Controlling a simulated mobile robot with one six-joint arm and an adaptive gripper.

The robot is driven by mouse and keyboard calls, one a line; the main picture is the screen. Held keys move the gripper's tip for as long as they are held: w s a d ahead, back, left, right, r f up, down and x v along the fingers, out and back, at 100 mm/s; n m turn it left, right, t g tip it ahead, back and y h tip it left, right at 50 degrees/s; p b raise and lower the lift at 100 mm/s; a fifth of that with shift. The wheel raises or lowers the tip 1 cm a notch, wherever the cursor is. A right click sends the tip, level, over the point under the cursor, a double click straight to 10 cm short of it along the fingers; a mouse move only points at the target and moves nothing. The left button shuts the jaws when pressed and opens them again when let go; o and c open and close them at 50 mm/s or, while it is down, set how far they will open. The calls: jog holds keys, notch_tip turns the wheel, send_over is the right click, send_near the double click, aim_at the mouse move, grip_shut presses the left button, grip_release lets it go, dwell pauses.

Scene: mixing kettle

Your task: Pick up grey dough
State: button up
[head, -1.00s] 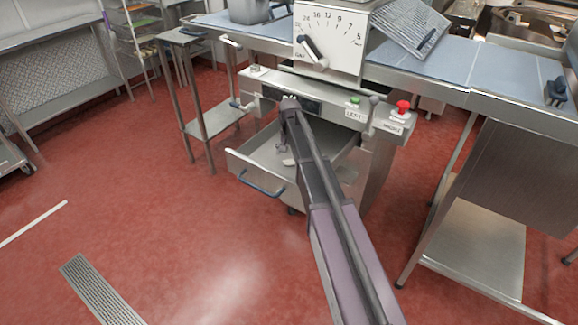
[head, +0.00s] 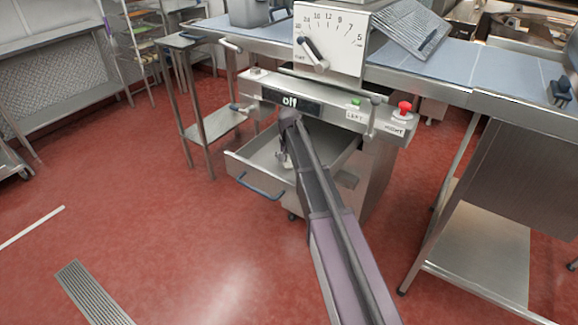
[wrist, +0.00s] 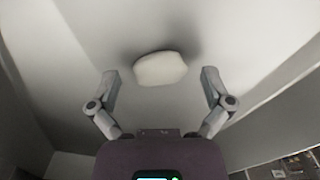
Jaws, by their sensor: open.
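The grey dough (wrist: 160,68) is a pale, rounded lump on the floor of the open metal drawer (wrist: 75,55) in the wrist view. My gripper (wrist: 160,76) is open and empty, with its two fingers spread to the left and right of the dough. The dough lies in line with the gap between the fingertips, and I see no contact. In the head view, my gripper (head: 285,160) reaches down into the drawer (head: 245,165). My arm hides part of the drawer there, and I cannot make out the dough clearly.
The drawer's front with its blue handle (head: 262,187) faces me, and its walls stand around my gripper. Above is the machine's control panel with a display (head: 290,101), a green button (head: 356,102) and a red button (head: 404,107). A steel table (head: 480,225) stands at right.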

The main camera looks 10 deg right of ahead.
aim_at(289, 163)
jog(key=c, duration=0.9)
jog(key=shift+r, duration=0.1)
notch_tip(289, 163, up, 10)
jog(key=p, duration=1)
dwell(0.4)
